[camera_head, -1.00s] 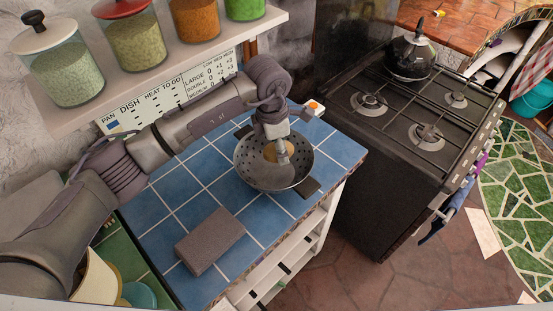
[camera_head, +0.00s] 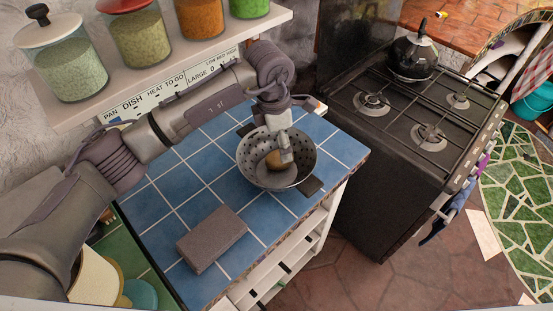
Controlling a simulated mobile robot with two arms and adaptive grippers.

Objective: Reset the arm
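My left arm comes in from the left and reaches over the blue tiled counter (camera_head: 190,190). My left gripper (camera_head: 286,157) points down into a grey metal colander (camera_head: 262,177) with dark handles. A round tan-brown item (camera_head: 274,159) is in the colander, right beside the fingers. I cannot tell whether the fingers touch or hold it, as the gripper is small and partly edge-on. My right gripper is not in view.
A grey-brown block (camera_head: 211,239) lies on the counter in front of the colander. A shelf (camera_head: 165,72) with several glass jars is above the arm. A black stove (camera_head: 400,125) with a kettle (camera_head: 413,57) stands to the right.

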